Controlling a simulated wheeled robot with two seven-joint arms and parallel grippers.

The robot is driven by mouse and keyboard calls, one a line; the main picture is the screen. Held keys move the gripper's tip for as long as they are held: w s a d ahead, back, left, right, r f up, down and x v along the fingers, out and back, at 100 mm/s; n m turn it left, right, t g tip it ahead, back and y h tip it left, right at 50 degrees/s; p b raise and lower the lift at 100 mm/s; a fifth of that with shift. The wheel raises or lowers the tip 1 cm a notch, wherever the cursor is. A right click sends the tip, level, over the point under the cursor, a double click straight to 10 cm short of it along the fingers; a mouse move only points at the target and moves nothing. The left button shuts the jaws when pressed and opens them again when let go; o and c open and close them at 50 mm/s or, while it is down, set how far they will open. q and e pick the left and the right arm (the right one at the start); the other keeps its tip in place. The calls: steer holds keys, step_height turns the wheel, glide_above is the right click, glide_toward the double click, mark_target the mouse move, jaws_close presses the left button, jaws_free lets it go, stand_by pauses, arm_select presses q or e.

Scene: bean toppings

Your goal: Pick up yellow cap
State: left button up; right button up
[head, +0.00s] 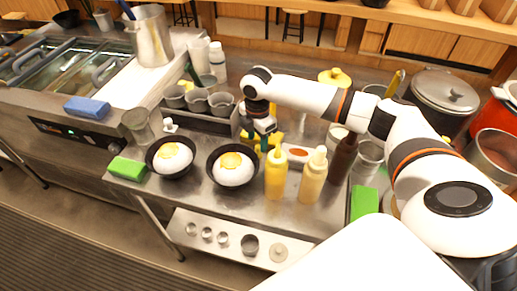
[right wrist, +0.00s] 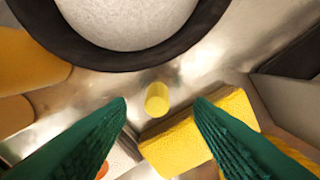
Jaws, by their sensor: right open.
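The yellow cap (right wrist: 157,99), a small plain cylinder, shows in the right wrist view between and just beyond my right gripper's green fingertips (right wrist: 161,102). The fingers are apart and neither touches it in that view. A larger yellow block (right wrist: 205,132) lies right beside the cap, partly behind the right finger. In the head view my right gripper (head: 265,143) points down behind the right bowl and the yellow bottle. I cannot make out the cap there, as the gripper and nearby things hide that spot. My left gripper is not in view.
A black bowl of white food with a yellow topping (head: 233,166) stands close in front of the gripper. A yellow bottle (head: 276,176), a cream bottle (head: 312,178) and a dark bottle (head: 342,160) crowd its right. A rack of grey cups (head: 197,101) is behind left.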

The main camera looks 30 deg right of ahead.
mark_target(258, 147)
steer(key=shift+s+f, duration=0.25)
steer(key=shift+f, duration=1)
steer(key=shift+w+f, duration=0.1)
steer(key=shift+f, duration=0.5)
steer(key=c, duration=0.8)
steer(key=shift+r, duration=0.1)
